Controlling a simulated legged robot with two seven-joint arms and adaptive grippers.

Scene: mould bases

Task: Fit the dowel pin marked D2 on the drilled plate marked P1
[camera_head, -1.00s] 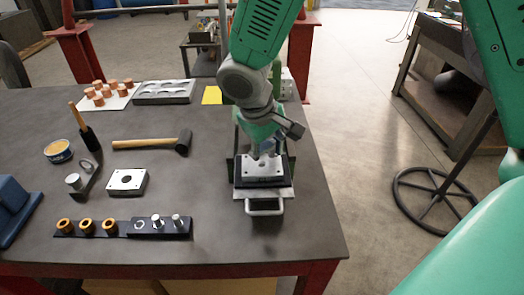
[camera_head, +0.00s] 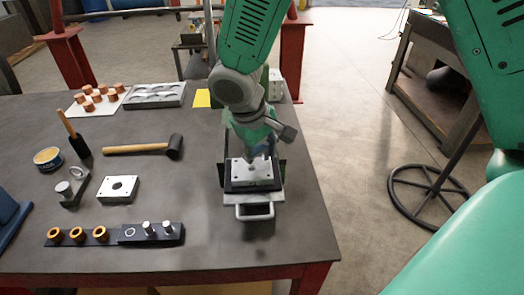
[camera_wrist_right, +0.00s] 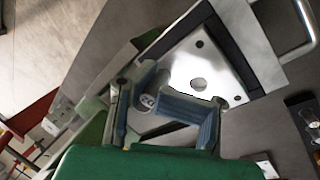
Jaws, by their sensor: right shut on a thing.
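My right gripper (camera_head: 258,148) is over the back part of a pale drilled plate (camera_head: 250,173). The plate sits in a dark holder with a metal handle on the bench. In the right wrist view, the gripper (camera_wrist_right: 160,104) is shut on a small round metal pin (camera_wrist_right: 147,101), seen nearly end on between the blue-grey fingers. The drilled plate (camera_wrist_right: 205,72) is just beyond it, with a large hole and small corner holes. The pin's lower end is hidden, so I cannot tell whether it touches the plate. No D2 or P1 marking is legible. My left gripper is not in view.
A dark rack (camera_head: 115,234) holds brass rings and two upright pins. A second drilled plate (camera_head: 119,188), a mallet (camera_head: 142,148), a tin (camera_head: 47,158) and a tray of copper plugs (camera_head: 95,100) stand left. Bench surface is clear between rack and holder.

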